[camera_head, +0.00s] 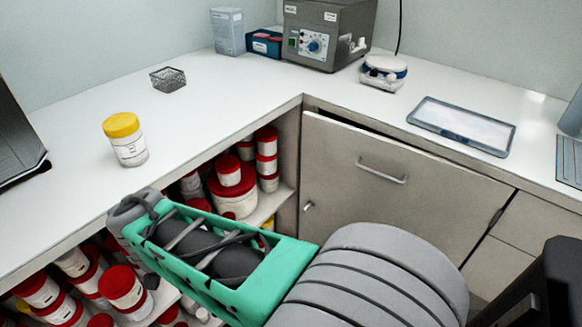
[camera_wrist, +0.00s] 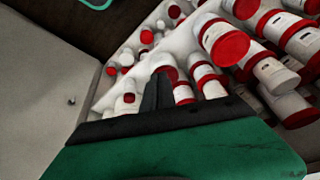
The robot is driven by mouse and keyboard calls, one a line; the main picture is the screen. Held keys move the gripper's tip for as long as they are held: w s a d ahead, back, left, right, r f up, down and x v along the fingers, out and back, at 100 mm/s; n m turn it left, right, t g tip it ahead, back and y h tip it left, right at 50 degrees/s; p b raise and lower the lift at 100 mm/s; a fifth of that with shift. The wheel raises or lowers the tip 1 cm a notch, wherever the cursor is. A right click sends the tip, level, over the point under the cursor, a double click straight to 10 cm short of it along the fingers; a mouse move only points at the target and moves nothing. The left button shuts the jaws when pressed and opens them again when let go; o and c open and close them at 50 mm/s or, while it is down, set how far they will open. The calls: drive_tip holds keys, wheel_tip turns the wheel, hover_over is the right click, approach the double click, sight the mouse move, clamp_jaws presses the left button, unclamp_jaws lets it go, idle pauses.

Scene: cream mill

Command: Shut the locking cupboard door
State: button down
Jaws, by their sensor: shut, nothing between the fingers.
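The locking cupboard door (camera_head: 400,200) is a pale grey-beige panel under the right-hand counter, with a bar handle (camera_head: 383,172) and a small round lock (camera_head: 308,206) near its left edge. A dark gap shows along its top, wider toward the left, so it looks slightly ajar. In the wrist view a pale panel at left with a small round lock (camera_wrist: 71,101) looks like the same door. My gripper (camera_wrist: 160,80) is shut and empty, in front of the shelf of jars, left of the door. My arm hides the door's lower part in the head view.
Open shelves (camera_head: 262,208) under the left counter hold several red-lidded white jars. On the counter (camera_head: 215,105) stand a yellow-lidded jar (camera_head: 125,140), a mesh basket (camera_head: 168,80), a grey machine (camera_head: 328,35), a small scale (camera_head: 383,73) and a flat tablet-like panel (camera_head: 462,125).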

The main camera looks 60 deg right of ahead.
drive_tip(key=w+d+f+m+h+b, duration=0.15)
drive_tip(key=d+f+m, duration=0.25)
drive_tip(key=d+m, duration=0.4)
drive_tip(key=m+g+h+b, duration=0.5)
drive_tip(key=m+h, duration=0.6)
drive_tip(key=m, duration=1)
approach(313, 160)
drive_tip(key=shift+t, duration=0.3)
drive_tip(key=b+x, duration=0.2)
drive_tip(key=x, duration=0.4)
drive_tip(key=shift+s+d+b, duration=0.1)
drive_tip(key=shift+s+b, duration=0.05)
drive_tip(key=shift+b, duration=0.25)
drive_tip(key=shift+d+r, duration=0.1)
drive_tip(key=shift+d, duration=0.05)
